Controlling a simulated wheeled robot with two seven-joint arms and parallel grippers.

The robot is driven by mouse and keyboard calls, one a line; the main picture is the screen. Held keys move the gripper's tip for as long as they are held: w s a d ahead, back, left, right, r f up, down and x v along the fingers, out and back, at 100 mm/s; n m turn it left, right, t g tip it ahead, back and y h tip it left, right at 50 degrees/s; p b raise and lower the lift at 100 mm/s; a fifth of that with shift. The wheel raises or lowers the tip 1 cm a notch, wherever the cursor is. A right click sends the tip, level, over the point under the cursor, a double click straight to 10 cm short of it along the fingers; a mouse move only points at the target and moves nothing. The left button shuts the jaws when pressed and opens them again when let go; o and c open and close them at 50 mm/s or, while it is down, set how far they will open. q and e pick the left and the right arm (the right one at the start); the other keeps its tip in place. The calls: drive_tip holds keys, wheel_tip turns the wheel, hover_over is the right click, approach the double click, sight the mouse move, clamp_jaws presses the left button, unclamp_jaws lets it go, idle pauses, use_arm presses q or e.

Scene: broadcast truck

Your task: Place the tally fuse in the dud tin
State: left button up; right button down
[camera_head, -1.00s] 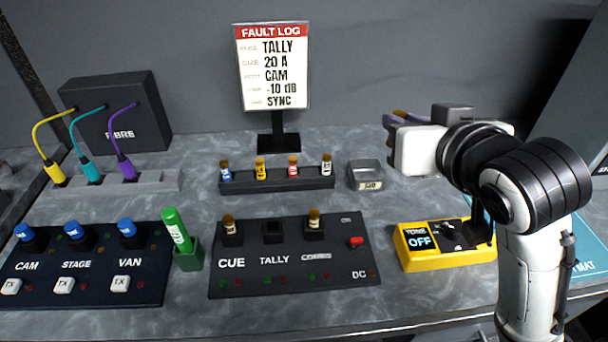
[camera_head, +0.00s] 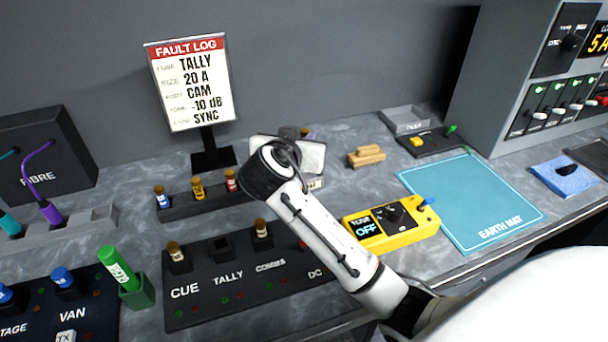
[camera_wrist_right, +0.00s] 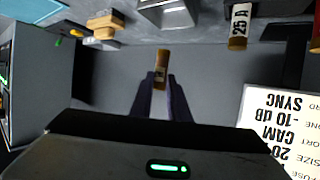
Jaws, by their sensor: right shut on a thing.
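My right gripper (camera_wrist_right: 161,85) is shut on the tally fuse (camera_wrist_right: 161,68), a small fuse with a brass-brown cap held between dark fingers. In the head view the right gripper (camera_head: 298,134) is raised near the back, beyond the fuse rack, mostly hidden by its own wrist. The dud tin (camera_head: 316,184) is a small grey open box, largely hidden behind my arm there. In the wrist view the tin (camera_wrist_right: 166,14) shows at the top edge, apart from the fuse. The TALLY socket (camera_head: 222,246) is empty. My left gripper is out of view.
A fuse rack (camera_head: 205,198) and fault log sign (camera_head: 190,85) stand left of the gripper. Fuses sit in the CUE (camera_head: 175,256) and COMMS (camera_head: 262,230) sockets. A yellow tone box (camera_head: 395,222), wooden block (camera_head: 367,156) and earth mat (camera_head: 470,200) lie to the right.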

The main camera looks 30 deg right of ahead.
wheel_tip(320, 180, down, 8)
drive_tip(key=shift+f+p, duration=0.15)
drive_tip(key=shift+p, duration=0.15)
drive_tip(key=shift+f, duration=0.1)
drive_tip(key=c, duration=1.7)
unclamp_jaws()
drive_tip(key=b+v, duration=0.1)
drive_tip(key=v, duration=1.1)
drive_tip(key=shift+b, duration=0.3)
